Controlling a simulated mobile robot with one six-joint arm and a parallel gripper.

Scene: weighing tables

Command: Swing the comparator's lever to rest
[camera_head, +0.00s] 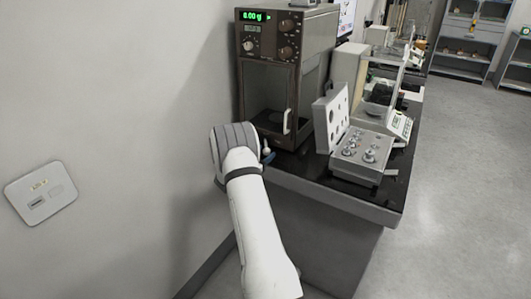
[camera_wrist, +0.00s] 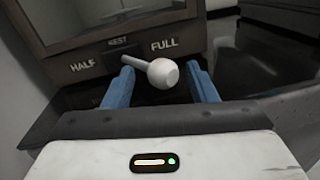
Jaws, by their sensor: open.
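The comparator (camera_head: 286,62) is a tall brown cabinet with a green display, dials and a glass door at the table's left end. Its lever (camera_wrist: 135,62), a pale rod with a white ball knob, comes out of the front below the door. REST is printed above the lever's root, HALF to the left and FULL to the right; the rod slants right, toward the FULL side. My gripper (camera_wrist: 160,68) has its two blue fingers open on either side of the knob, with a gap visible each side. In the head view the knob (camera_head: 267,147) shows beside my wrist.
A weight box (camera_head: 362,158) with an upright lid and several metal weights stands on the black table (camera_head: 316,190), right of the comparator. A balance (camera_head: 398,124) stands behind it. The wall is close on the left; open floor lies right.

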